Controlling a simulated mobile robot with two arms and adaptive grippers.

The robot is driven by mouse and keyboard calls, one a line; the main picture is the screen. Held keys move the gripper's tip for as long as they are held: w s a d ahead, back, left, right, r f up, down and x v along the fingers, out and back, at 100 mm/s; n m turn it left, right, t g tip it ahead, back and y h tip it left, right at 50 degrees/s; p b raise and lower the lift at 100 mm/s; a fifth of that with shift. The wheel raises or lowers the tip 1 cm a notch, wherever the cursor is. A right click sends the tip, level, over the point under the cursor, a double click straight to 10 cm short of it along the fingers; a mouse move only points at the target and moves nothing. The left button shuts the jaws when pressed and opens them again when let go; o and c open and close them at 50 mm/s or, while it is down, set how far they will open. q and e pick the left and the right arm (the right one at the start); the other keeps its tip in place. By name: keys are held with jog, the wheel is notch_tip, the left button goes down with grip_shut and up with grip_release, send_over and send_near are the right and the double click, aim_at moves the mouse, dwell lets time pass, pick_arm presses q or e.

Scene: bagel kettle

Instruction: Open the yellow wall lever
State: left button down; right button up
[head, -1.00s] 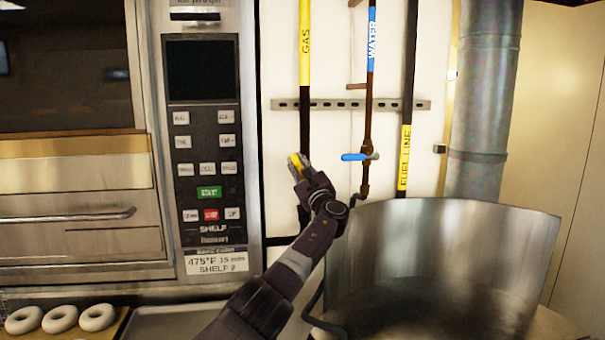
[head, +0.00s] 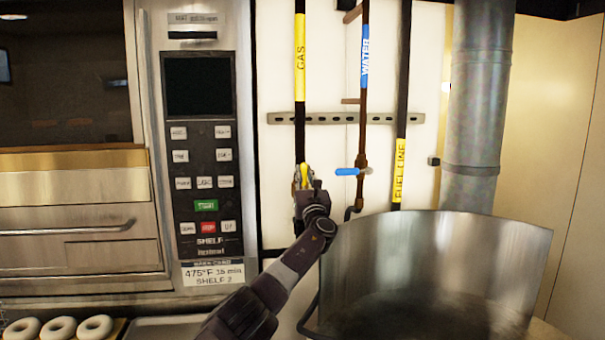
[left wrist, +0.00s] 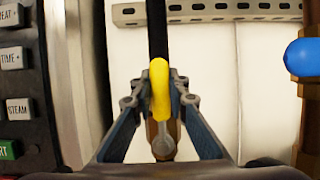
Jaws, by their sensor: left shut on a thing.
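The yellow wall lever (head: 304,174) is on the black gas pipe, below the yellow GAS label (head: 300,58). My left gripper (head: 305,184) is at the lever in the head view and partly hides it and its valve. In the left wrist view the yellow lever (left wrist: 159,88) points up along the pipe, between the two fingers of my left gripper (left wrist: 160,82). The gripper is shut on the lever. Below the lever a brown valve body (left wrist: 161,138) shows. My right gripper is in neither view.
A blue lever (head: 347,172) on the water pipe (head: 364,110) is close to the right. A large metal kettle (head: 440,250) stands at the lower right. An oven control panel (head: 200,130) is to the left. Bagels (head: 60,328) lie at the bottom left.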

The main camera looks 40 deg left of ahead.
pick_arm(q)
jog(key=shift+f, duration=0.4)
jog(key=c, duration=1.8)
grip_release()
jog(key=shift+r, duration=0.1)
jog(key=shift+c, duration=0.2)
jog(key=shift+d+r, duration=0.1)
jog(key=v, duration=1.2)
